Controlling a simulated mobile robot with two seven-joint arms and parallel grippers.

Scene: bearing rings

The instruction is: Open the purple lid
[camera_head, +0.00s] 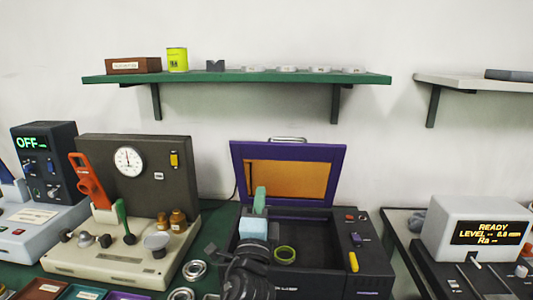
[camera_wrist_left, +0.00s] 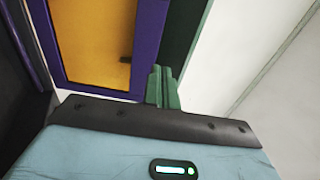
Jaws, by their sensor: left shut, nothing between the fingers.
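The purple lid (camera_head: 238,165) stands raised, near upright, at the back of a dark box (camera_head: 368,280). Its inner face is an orange panel (camera_head: 289,179). My left gripper (camera_head: 260,196), light blue with green fingers, is in front of the lid's lower left part, above the open box. Its fingers are shut and empty. In the left wrist view the shut fingers (camera_wrist_left: 163,86) are beside the purple frame (camera_wrist_left: 147,48); I cannot tell whether they touch it. My left arm hides the box's front left part. My right gripper is in neither view.
Right of the cavity is a control strip with a yellow handle (camera_head: 353,262). A gauge stand (camera_head: 135,190) is on the left, a white display unit (camera_head: 480,228) on the right. A green shelf (camera_head: 235,77) hangs above.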

